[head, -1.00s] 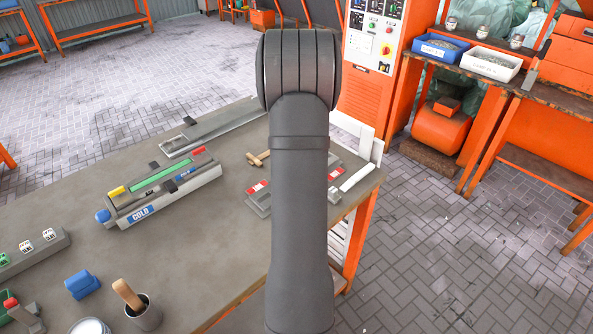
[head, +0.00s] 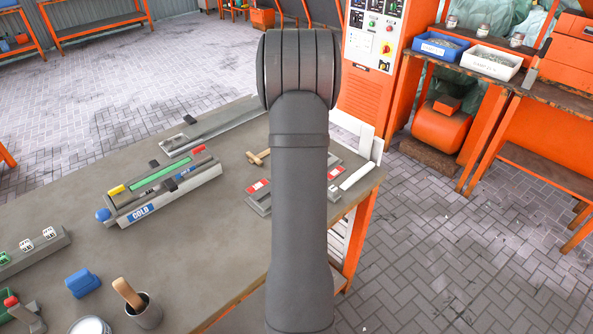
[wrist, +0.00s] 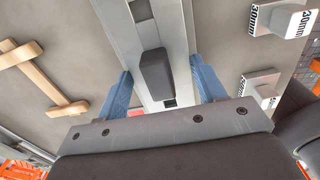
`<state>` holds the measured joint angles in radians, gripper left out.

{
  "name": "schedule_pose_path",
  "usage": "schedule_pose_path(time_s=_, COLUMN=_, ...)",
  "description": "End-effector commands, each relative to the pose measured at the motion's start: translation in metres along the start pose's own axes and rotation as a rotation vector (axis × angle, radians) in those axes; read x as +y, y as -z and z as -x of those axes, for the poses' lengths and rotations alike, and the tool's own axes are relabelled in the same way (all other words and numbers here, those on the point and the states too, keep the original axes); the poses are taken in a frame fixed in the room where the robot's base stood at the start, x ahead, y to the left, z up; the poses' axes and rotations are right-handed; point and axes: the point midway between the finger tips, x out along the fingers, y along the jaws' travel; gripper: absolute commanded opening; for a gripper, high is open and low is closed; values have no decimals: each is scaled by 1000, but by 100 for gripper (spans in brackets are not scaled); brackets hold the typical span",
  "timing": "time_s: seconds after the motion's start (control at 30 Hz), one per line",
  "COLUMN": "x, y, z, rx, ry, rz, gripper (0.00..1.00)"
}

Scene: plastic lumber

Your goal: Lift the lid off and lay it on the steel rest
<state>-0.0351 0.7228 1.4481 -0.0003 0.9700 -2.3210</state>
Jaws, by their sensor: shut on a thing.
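My gripper (wrist: 162,82) shows in the wrist view with its two blue fingers against either side of a long grey metal piece with a black knob, which looks like the lid (wrist: 165,25). In the head view my own arm hides the gripper and the held piece. A long grey body (head: 190,192) with a blue COLD label, a green strip and red and yellow ends lies on the table at left. A long metal bar (head: 228,127) behind it may be the steel rest; its right end is hidden by my arm.
Blocks marked 30mm (wrist: 256,85) lie on the wrist view's other side. A blue block (head: 82,283) and a grey cup (head: 145,312) stand at the front left. The table between is clear.

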Motion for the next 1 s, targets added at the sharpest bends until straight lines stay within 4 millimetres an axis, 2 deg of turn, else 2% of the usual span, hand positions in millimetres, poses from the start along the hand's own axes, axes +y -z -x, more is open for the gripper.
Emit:
schedule_pose_path(time_s=0.2, x=0, y=0, z=0, rx=-1, ry=-1, rz=0, gripper=22)
schedule_pose_path(time_s=0.23, x=0, y=0, z=0, rx=-1, ry=0, rz=0, gripper=65)
schedule_pose_path(time_s=0.33, x=0, y=0, z=0, rx=0, ry=0, rz=0, gripper=85)
schedule_pose_path(time_s=0.37, x=0, y=0, z=0, rx=0, ry=0, rz=0, gripper=89)
schedule_pose_path(time_s=0.57, x=0, y=0, z=0, rx=0, ry=0, rz=0, gripper=89)
schedule_pose_path(time_s=0.6, x=0, y=0, z=-1, rx=1, ry=1, rz=0, gripper=97)
schedule_pose_path(time_s=0.63, x=0, y=0, z=-1, rx=1, ry=1, rz=0, gripper=100)
schedule_pose_path(time_s=0.87, x=0, y=0, z=0, rx=0, ry=0, rz=0, gripper=100)
schedule_pose_path(time_s=1.0, x=0, y=0, z=10, rx=-1, ry=-1, rz=0, gripper=100)
